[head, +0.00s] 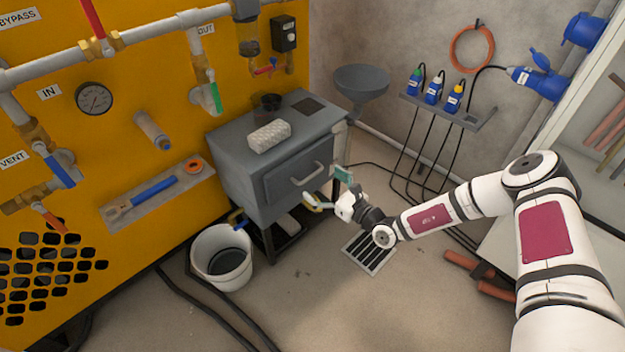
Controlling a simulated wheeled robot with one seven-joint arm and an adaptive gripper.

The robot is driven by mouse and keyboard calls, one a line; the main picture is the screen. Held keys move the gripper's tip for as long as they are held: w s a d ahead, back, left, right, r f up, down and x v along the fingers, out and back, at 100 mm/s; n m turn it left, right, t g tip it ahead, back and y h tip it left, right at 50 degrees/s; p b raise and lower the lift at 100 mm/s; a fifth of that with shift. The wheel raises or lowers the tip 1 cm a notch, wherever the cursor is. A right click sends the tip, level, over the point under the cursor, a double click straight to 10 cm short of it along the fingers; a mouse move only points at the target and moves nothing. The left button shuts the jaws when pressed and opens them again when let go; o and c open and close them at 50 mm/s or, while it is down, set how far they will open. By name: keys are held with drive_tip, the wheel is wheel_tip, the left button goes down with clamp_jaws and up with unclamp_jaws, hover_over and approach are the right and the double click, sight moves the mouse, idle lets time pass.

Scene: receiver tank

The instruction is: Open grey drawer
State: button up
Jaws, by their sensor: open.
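The grey drawer (291,177) is in the front of a grey metal cabinet (232,152) in the middle of the head view. Its face looks flush with the cabinet, and a pale bar handle (308,176) sits on it. My gripper (322,190) is in front of the drawer's right side, close to the handle and a little below it. Its fingers are spread and hold nothing. I cannot tell whether a finger touches the drawer or handle.
A white bucket (221,258) stands on the floor at the cabinet's lower left. A white textured block (269,136) and a dark cup (267,106) are on the cabinet top. A grey funnel (361,83) is behind its right side.

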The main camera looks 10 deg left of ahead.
sight(313, 174)
drive_tip(key=shift+b+x, duration=0.6)
drive_tip(key=shift+x, duration=1.55)
drive_tip(key=c, duration=1.4)
drive_tip(key=p+v, duration=0.7)
drive_tip(key=v, duration=0.6)
drive_tip(key=shift+s+d, duration=0.1)
drive_tip(key=shift+d, duration=0.3)
drive_tip(key=shift+c, duration=0.2)
drive_tip(key=shift+s+d, duration=0.25)
drive_tip(key=shift+d, duration=0.05)
drive_tip(key=o, duration=1.4)
drive_tip(key=shift+o, duration=0.2)
drive_tip(key=v, duration=1.1)
drive_tip(key=shift+s+d, duration=0.15)
drive_tip(key=shift+s, duration=0.3)
